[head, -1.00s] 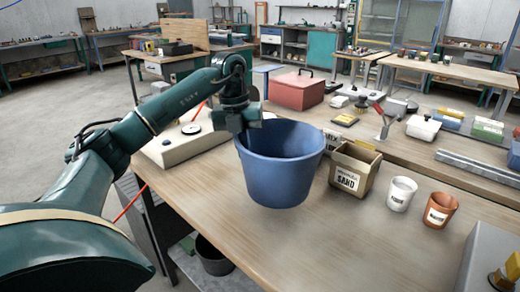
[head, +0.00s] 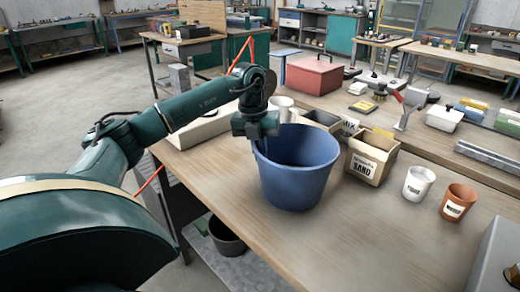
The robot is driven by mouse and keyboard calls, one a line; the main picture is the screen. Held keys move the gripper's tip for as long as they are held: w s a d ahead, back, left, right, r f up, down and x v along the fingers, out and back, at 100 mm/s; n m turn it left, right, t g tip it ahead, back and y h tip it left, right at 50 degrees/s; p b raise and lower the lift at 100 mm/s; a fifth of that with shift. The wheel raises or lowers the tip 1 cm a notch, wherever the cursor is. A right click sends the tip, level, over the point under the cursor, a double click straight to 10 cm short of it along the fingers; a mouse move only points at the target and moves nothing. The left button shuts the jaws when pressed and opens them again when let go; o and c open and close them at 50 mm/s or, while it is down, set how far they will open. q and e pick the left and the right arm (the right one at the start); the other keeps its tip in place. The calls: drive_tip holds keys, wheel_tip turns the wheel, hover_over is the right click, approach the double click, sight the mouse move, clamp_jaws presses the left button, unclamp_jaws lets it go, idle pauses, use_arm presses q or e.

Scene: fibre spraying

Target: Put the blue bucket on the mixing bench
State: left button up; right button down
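The blue bucket (head: 298,182) is upright and looks empty, over the near part of the wooden mixing bench (head: 350,235). Its base is at or very close to the bench top; I cannot tell for sure whether it touches. My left gripper (head: 260,146) points down at the bucket's left rim and is shut on it. The fingertips are partly hidden by the rim. My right gripper is not in view.
Right of the bucket stand a sand box (head: 371,160), a white cup (head: 418,186) and a terracotta cup (head: 457,203). A pale scale (head: 205,128) lies behind the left arm. A grey box (head: 497,260) fills the near right corner. Bench top before the bucket is clear.

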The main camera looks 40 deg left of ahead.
use_arm(q)
drive_tip(key=o, duration=0.4)
wheel_tip(320, 180, up, 12)
drive_tip(key=a, duration=0.1)
drive_tip(key=shift+s+a, duration=0.15)
drive_tip(key=shift+s, duration=0.25)
idle(0.5)
